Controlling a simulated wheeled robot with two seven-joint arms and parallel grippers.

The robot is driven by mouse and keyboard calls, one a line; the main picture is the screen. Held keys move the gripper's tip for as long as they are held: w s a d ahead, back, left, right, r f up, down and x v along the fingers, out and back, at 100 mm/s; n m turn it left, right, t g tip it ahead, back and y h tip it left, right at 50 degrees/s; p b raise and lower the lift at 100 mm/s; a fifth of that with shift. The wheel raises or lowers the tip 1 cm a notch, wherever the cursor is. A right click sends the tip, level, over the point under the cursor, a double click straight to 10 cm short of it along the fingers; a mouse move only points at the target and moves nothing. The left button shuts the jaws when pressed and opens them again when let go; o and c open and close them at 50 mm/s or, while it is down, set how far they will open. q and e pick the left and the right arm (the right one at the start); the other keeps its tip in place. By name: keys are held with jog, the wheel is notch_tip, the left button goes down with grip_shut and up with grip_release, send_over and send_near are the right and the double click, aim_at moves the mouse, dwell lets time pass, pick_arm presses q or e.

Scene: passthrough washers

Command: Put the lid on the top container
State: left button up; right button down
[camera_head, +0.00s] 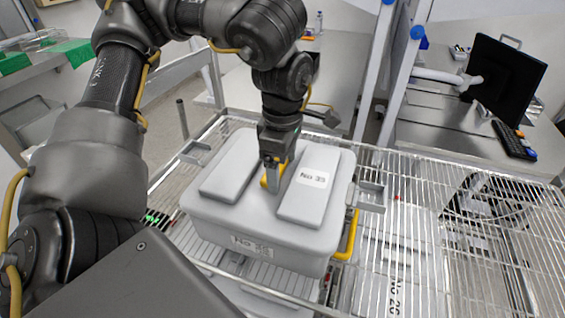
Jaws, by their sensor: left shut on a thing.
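A light grey container (250,240) labelled "No 35" stands on the wire rack. It has a yellow side handle (350,236) at its right. A light grey lid (255,212) with two raised blocks, one labelled "No 35", lies over the container's top, lined up with it. I cannot tell whether the lid is fully seated or slightly above the rim. My left gripper (271,180) points down between the two blocks and is shut on the lid's middle grip, which the fingers mostly hide. My right gripper is not in view.
The wire rack (440,228) has free room to the right. Another container labelled "No 26" (395,285) shows beneath its wires. Metal brackets stand at the container's left and right. A monitor (505,80) and keyboard (513,140) are on a far desk.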

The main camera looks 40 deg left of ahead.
pick_arm(q)
jog(key=shift+f, duration=0.6)
dwell(0.4)
dwell(0.3)
jog(key=o, duration=1.5)
jog(key=shift+b, duration=0.3)
jog(key=shift+c, duration=0.2)
notch_tip(320, 180, up, 3)
jog(key=p, duration=0.3)
jog(key=shift+f, duration=0.1)
jog(key=shift+r, duration=2.1)
